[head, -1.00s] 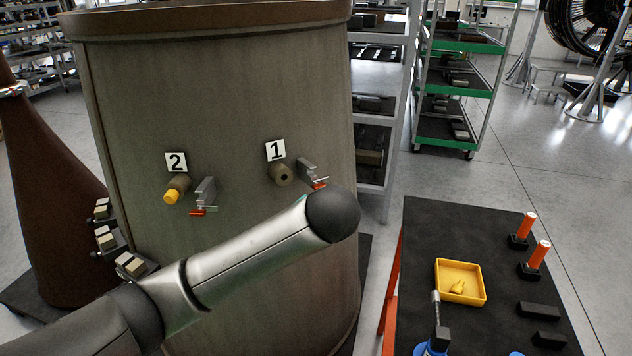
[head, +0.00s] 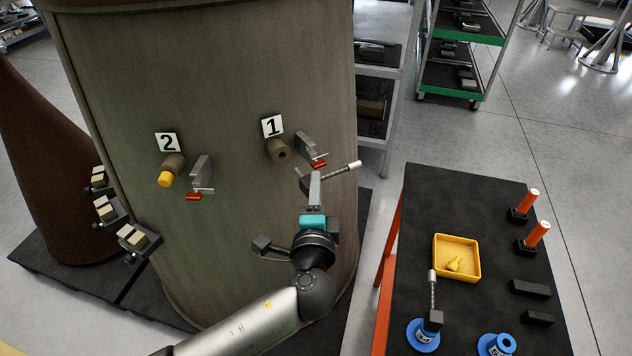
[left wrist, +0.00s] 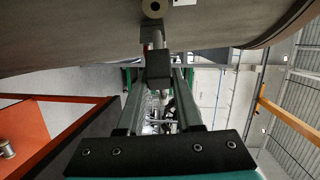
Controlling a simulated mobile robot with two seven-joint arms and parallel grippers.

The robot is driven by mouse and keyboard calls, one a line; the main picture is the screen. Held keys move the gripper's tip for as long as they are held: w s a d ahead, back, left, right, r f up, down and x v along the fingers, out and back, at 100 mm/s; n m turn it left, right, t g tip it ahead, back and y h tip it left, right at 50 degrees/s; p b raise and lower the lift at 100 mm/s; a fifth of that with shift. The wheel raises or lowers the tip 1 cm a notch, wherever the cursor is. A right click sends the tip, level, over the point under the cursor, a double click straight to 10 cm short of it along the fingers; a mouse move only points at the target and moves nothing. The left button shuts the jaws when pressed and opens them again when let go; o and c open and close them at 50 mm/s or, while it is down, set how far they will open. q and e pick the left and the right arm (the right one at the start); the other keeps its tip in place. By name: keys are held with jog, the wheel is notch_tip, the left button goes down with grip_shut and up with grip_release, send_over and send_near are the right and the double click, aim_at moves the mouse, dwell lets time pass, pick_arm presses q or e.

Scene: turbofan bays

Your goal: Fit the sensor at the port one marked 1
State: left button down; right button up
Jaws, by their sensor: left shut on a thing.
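The port marked 1 (head: 278,150) is an open round socket on the tall brown casing, beneath the white label 1 (head: 272,126). It also shows at the top of the left wrist view (left wrist: 155,8). My left gripper (head: 315,185) is just below and right of this port, shut on the sensor (head: 340,171). The sensor has a dark block and a braided stem; in the head view its metal end points right, apart from the port. In the left wrist view the block (left wrist: 158,68) sits between the fingertips. My right gripper is out of view.
A bracket with a red-ended lever (head: 312,152) stands right of port 1. Port 2 (head: 172,168) has a yellow cap and a similar bracket. The black table holds a yellow tray (head: 438,272), another sensor (head: 433,300) in a blue stand, an empty blue stand (head: 495,345) and orange-handled items.

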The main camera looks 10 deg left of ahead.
aim_at(302, 174)
pick_arm(q)
jog(key=shift+s, duration=0.1)
jog(key=shift+a, duration=0.1)
jog(key=shift+w+a+f+b, duration=0.2)
jog(key=shift+w+a+b, duration=0.05)
jog(key=shift+w+a, duration=0.7)
jog(key=shift+w+a+f+b, duration=0.2)
jog(key=shift+w+a, duration=0.55)
jog(key=shift+w, duration=0.35)
jog(key=shift+r, duration=0.1)
jog(key=shift+w+a+f+b, duration=0.15)
jog(key=shift+w+a+b, duration=0.15)
jog(key=shift+w+a, duration=0.7)
jog(key=shift+w+a+f+b, duration=0.1)
jog(key=shift+w+a+b, duration=0.2)
jog(key=shift+w+a, duration=0.65)
dwell(2.0)
jog(key=c, duration=0.5)
grip_release()
jog(key=shift+w, duration=0.1)
jog(key=shift+d+f, duration=0.1)
